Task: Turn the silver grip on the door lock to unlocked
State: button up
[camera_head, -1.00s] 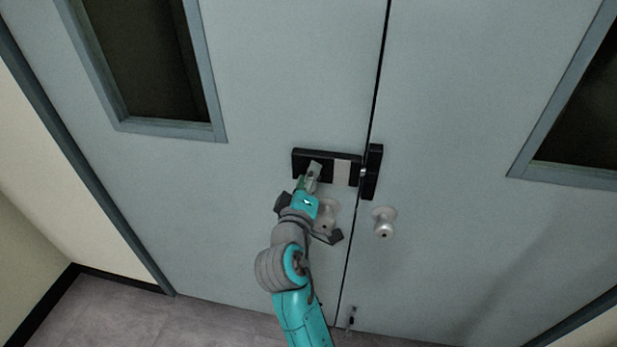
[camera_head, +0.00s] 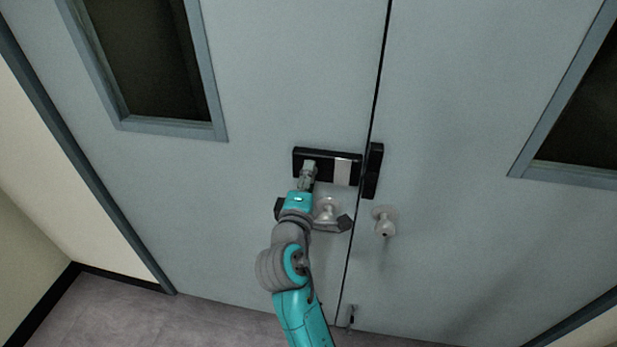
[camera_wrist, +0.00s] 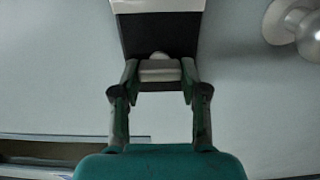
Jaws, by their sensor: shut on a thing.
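The door lock is a black box (camera_head: 326,153) with a pale silver panel (camera_head: 342,171), mounted on the left door leaf beside the seam. Its black keeper (camera_head: 373,171) is on the right leaf; a narrow gap shows between them, with no bolt visible across it. My gripper (camera_head: 308,166) is at the left part of the lock box. In the wrist view, the two fingers of my gripper (camera_wrist: 160,72) are shut on the silver grip (camera_wrist: 160,70), with the black lock body (camera_wrist: 160,35) just beyond. The grip is hidden by my gripper in the head view.
A round silver knob (camera_head: 327,208) sits below the lock, close to my wrist. Another knob (camera_head: 384,220) is on the right leaf. A small floor bolt (camera_head: 347,315) is low at the seam. Both door leaves look closed.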

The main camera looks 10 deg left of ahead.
dwell(0.3)
jog(key=o, duration=1.1)
jog(key=shift+o, duration=0.2)
jog(key=s, duration=1.2)
jog(key=shift+a, duration=0.2)
